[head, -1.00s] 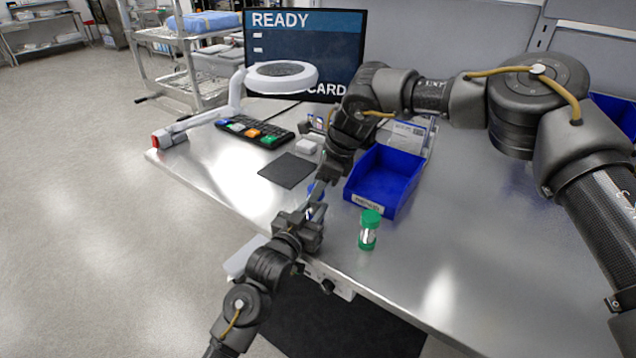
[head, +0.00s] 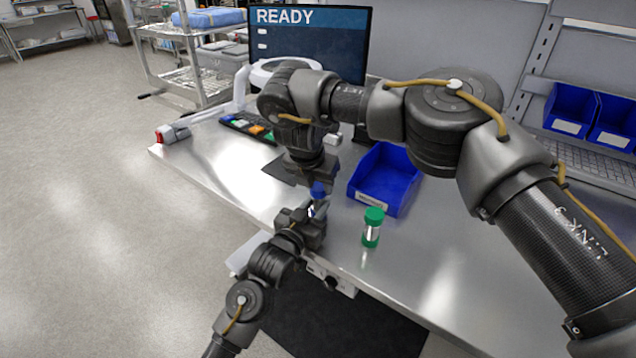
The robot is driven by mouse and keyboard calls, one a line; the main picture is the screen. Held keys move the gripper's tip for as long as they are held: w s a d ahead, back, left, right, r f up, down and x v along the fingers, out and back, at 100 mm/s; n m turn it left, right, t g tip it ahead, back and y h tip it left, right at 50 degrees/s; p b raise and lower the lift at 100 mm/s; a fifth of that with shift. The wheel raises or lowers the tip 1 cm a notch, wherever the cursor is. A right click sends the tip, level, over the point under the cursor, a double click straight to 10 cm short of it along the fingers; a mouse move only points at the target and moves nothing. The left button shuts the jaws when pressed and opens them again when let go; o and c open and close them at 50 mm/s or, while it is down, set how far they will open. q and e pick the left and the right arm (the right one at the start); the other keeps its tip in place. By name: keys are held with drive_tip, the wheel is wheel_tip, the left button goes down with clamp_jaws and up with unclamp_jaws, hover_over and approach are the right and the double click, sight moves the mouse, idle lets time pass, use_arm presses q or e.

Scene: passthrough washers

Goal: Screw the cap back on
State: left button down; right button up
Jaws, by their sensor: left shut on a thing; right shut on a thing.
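A small blue cap (head: 318,190) is held in my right gripper (head: 318,183), which points down near the table's front edge. My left gripper (head: 312,218) is directly below it, shut on a small container (head: 313,210) of which only a pale sliver shows between the fingers. The cap is right over the container's top; I cannot tell whether they touch or whether the thread is engaged. A second container with a green cap (head: 374,216) stands upright on the table to the right, apart from both grippers.
A blue open bin (head: 398,200) stands behind the green-capped container. A dark mat (head: 280,170), a keyboard with coloured keys (head: 236,122), a ring lamp (head: 256,74) and a monitor (head: 345,38) reading READY are further back. The table right of the bin is clear.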

use_arm(q)
drive_tip(key=shift+d, duration=0.2)
use_arm(e)
drive_tip(key=o, duration=1)
drive_tip(key=shift+d+f, duration=0.1)
drive_tip(key=shift+d, duration=0.1)
use_arm(q)
drive_tip(key=shift+a, duration=0.1)
use_arm(e)
drive_tip(key=shift+a, duration=0.1)
drive_tip(key=v, duration=1.2)
use_arm(q)
drive_tip(key=c, duration=1)
unclamp_jaws()
